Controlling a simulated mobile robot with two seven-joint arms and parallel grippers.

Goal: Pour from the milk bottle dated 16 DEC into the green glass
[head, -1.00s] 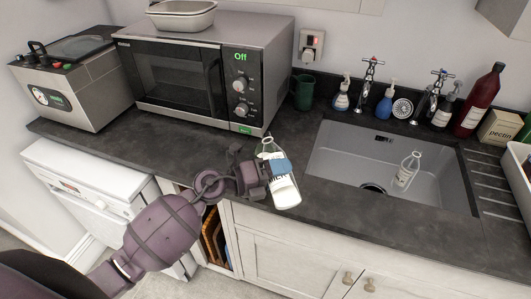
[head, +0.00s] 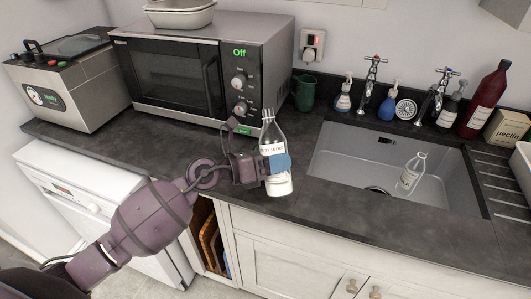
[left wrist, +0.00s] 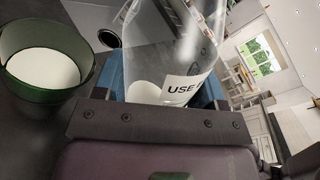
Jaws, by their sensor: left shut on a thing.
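My left gripper (head: 268,167) is shut on a clear milk bottle (head: 271,133) with a white label, and holds it nearly upright above the counter's front edge. Some white milk shows low in it. In the left wrist view the bottle (left wrist: 165,45) shows a label reading "USE"; I cannot read a date. That view also shows a green glass (left wrist: 40,97) with white milk inside, beside the gripper. In the head view a dark green cup (head: 304,93) stands by the wall right of the microwave; I cannot tell whether they are the same. My right gripper is not in view.
A second bottle (head: 411,173), clear and labelled, leans in the sink (head: 345,160). The microwave (head: 170,80) stands behind my left gripper. Soap bottles, taps and a red bottle (head: 484,100) line the wall. The counter (head: 150,150) before the microwave is clear.

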